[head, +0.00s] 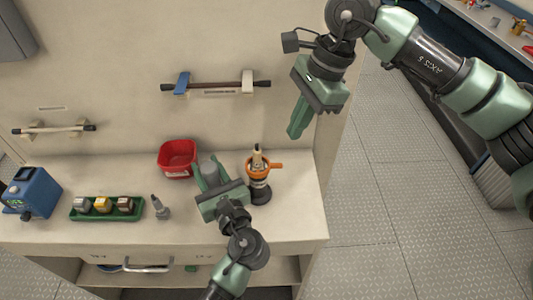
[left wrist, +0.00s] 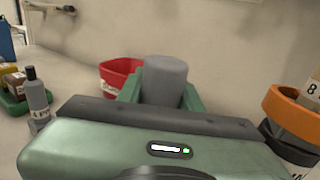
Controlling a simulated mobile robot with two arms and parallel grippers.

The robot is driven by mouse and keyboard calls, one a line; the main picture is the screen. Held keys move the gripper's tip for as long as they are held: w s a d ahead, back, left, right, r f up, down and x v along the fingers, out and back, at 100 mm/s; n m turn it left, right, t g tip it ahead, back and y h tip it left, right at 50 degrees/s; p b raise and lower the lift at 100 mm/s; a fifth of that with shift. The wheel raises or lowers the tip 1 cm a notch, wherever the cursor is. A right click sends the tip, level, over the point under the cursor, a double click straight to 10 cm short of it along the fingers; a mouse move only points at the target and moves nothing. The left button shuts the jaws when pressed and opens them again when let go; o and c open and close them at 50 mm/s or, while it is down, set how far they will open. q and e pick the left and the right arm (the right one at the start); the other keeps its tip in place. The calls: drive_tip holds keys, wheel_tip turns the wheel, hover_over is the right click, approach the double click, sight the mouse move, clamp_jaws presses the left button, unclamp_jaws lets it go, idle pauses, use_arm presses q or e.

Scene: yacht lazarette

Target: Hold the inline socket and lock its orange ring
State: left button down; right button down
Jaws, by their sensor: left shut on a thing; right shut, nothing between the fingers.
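The inline socket (head: 259,184) stands upright on the counter, a dark body with an orange ring (head: 264,167) that has a side tab, and a pale plug-like piece rises from its top. The ring also shows at the right edge of the left wrist view (left wrist: 292,112). My left gripper (head: 207,170) is to the left of the socket, apart from it, and is shut on a grey cylinder (left wrist: 166,80). My right gripper (head: 295,131) is shut and empty, up and to the right of the socket.
A red bin (head: 178,161) stands behind the left gripper. A grey bottle (head: 160,208), a green tray (head: 78,214) with several small blocks and a blue box (head: 33,193) are to the left. Wall bars hang above. The counter's right end is clear.

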drive_tip(key=a+n+t+h, duration=0.1)
drive_tip(key=n, duration=0.3)
drive_tip(key=a+n+t+h, duration=0.1)
drive_tip(key=n, duration=0.4)
drive_tip(key=a+n+t, duration=0.1)
drive_tip(key=n+t, duration=0.1)
drive_tip(key=n, duration=0.3)
drive_tip(key=shift+w+a+r+h, duration=0.2)
drive_tip(key=shift+w+r+h, duration=0.15)
drive_tip(key=shift+r+h, duration=0.05)
